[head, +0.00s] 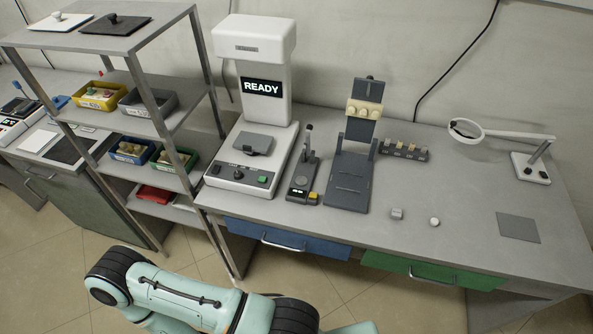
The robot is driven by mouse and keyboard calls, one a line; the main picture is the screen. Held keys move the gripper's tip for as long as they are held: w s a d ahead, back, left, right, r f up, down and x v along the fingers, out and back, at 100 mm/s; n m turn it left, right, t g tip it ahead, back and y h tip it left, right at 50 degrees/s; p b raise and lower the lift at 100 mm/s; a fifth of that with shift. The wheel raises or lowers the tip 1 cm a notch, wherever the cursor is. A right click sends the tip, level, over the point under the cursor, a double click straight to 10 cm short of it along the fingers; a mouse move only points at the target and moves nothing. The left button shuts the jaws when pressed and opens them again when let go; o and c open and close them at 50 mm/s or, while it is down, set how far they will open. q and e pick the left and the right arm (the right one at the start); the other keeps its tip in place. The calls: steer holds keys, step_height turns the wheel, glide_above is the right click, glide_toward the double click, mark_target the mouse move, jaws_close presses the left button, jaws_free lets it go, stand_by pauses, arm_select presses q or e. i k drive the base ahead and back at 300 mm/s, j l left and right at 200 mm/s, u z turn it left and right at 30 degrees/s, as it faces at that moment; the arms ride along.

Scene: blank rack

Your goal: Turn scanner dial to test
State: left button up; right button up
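The scanner (250,85) is a tall white machine standing on the grey bench, left of the middle in the head view. Its dark display (261,87) reads "READY". A grey plate (254,143) with a dark piece on it sits at the scanner's base. The sloped front panel has a small black dial (238,175) near its middle and a green button (262,180) to the right. The dial's markings and setting are too small to read. Neither gripper shows in the head view; only a teal arm of mine crosses the bottom, well short of the scanner.
A metal shelf rack (150,110) with coloured bins stands close to the scanner's left. A small black device (303,180) and a dark upright stand (350,180) are to its right. A magnifier lamp (470,130) is farther right.

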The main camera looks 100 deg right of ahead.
mark_target(238, 174)
steer(key=z, duration=2.95)
steer(key=i+j, duration=0.1)
steer(key=j, duration=0.1)
